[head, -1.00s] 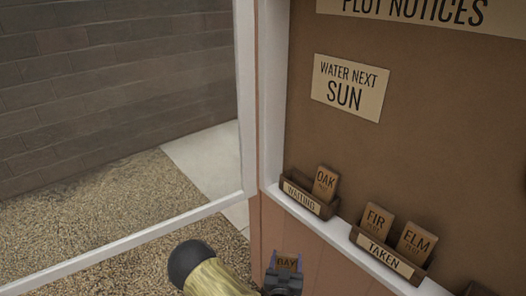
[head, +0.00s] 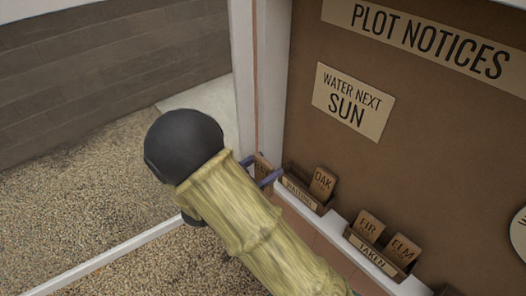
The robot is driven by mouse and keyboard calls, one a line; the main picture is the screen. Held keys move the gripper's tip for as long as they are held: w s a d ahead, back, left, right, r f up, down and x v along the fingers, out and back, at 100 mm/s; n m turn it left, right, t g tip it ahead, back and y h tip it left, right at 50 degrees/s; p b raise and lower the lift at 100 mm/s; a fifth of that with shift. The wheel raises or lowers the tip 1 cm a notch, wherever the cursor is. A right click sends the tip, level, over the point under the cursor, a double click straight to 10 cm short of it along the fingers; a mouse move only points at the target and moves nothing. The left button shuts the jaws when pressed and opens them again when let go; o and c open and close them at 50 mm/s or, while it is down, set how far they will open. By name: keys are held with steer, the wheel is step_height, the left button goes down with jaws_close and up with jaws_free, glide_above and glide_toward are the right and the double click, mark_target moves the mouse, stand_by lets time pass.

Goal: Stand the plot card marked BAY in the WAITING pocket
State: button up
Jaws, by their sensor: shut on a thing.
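The BAY card (head: 262,165) is a small brown card. It shows between the two blue fingers of my gripper (head: 260,171), which is shut on it. Its lettering cannot be read now, and my arm hides its lower part. My gripper is just left of the WAITING pocket (head: 299,193), near the white post. The pocket is a small dark wooden holder with a pale label on the notice board's ledge. The OAK card (head: 323,182) stands in its right part, and its left part looks free. I cannot tell whether the BAY card touches the pocket.
The TAKEN pocket (head: 370,250) stands farther right on the ledge, holding the FIR card (head: 370,225) and ELM card (head: 402,250). Behind is the brown board with a WATER NEXT SUN notice (head: 352,102). A white post (head: 262,80) rises at the board's left edge.

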mark_target(306, 147)
steer(key=shift+s, duration=0.1)
steer(key=shift+w+d+f, duration=0.1)
steer(key=shift+w+d, duration=0.05)
steer(key=shift+w, duration=0.05)
steer(key=shift+f+b+x, duration=0.25)
steer(key=shift+b+x, duration=0.15)
steer(key=shift+x, duration=1.85)
steer(key=shift+f+b+x, duration=0.3)
steer(key=shift+b+x, duration=0.1)
steer(key=shift+x, duration=1.85)
steer(key=shift+f+b+x, duration=0.25)
steer(key=shift+b+x, duration=0.15)
steer(key=shift+x, duration=1.85)
steer(key=shift+d+f+b, duration=0.1)
steer(key=shift+f+b, duration=0.6)
steer(key=shift+f, duration=0.2)
steer(key=o, duration=1)
steer(key=shift+o, duration=0.2)
